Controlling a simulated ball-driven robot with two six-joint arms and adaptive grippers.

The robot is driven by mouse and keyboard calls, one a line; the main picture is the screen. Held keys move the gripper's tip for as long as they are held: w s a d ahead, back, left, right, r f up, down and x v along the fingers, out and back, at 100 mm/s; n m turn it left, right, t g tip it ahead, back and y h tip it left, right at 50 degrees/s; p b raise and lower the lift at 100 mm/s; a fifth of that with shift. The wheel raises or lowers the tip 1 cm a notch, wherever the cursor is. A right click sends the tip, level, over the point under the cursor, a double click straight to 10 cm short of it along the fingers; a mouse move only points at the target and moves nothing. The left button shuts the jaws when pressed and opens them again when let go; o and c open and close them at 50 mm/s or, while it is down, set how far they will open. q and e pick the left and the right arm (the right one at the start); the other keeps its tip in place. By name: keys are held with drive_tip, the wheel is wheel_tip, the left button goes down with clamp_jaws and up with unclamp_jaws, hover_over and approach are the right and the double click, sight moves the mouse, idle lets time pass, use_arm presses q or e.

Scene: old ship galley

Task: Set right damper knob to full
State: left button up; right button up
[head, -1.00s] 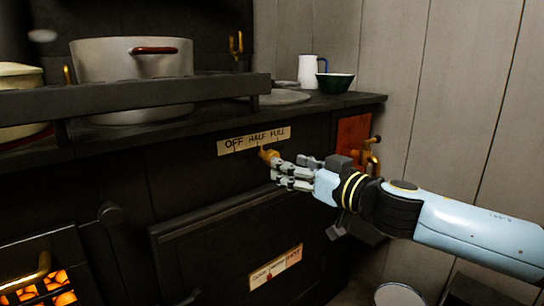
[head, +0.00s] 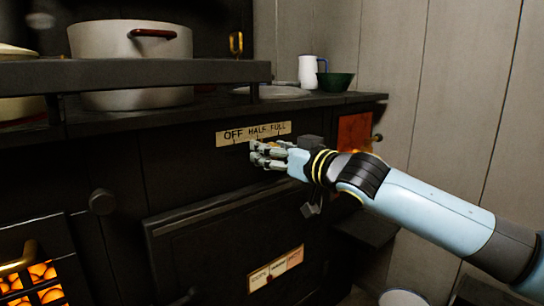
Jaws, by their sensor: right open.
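The damper label plate (head: 254,134), marked OFF, HALF and FULL from left to right, is on the dark stove front in the head view. My left gripper is out of view.
A large pot (head: 130,62) stands on the stove top behind a dark rail (head: 150,74). A white jug (head: 307,72) and a green bowl (head: 335,82) are at the back right. Glowing coals (head: 35,284) show at lower left. An oven door (head: 225,250) lies below the gripper.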

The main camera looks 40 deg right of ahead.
drive_tip(key=shift+c, duration=0.2)
clamp_jaws()
idle(0.3)
